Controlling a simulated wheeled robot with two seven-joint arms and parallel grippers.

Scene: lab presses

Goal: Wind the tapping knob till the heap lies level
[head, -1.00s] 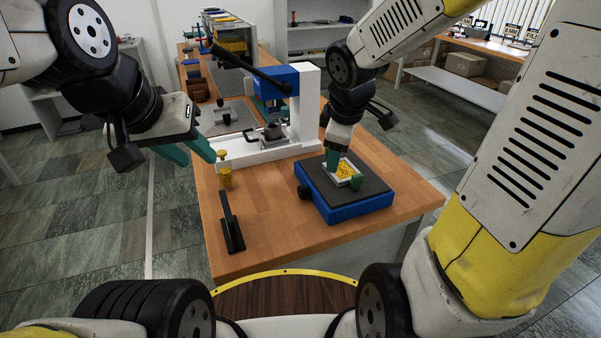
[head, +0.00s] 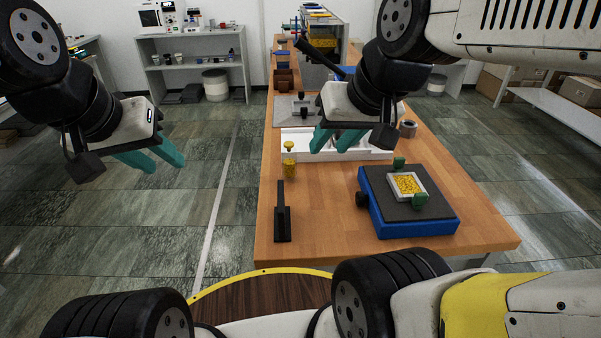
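The tapping device is a blue box (head: 388,222) with a dark grey top, on the right of the wooden bench. Its black knob (head: 362,199) sticks out of the left side. A light square frame (head: 424,186) on top holds yellow grains (head: 407,185); they fill most of it, but how level they lie is too small to tell. Green blocks sit at two of its sides. My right gripper (head: 335,141) is open and empty, over the white press base, behind and left of the box. My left gripper (head: 158,160) is open and empty over the floor, left of the bench.
My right arm hides most of the press, whose white base (head: 297,146) shows. The bench between holder and box is clear.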

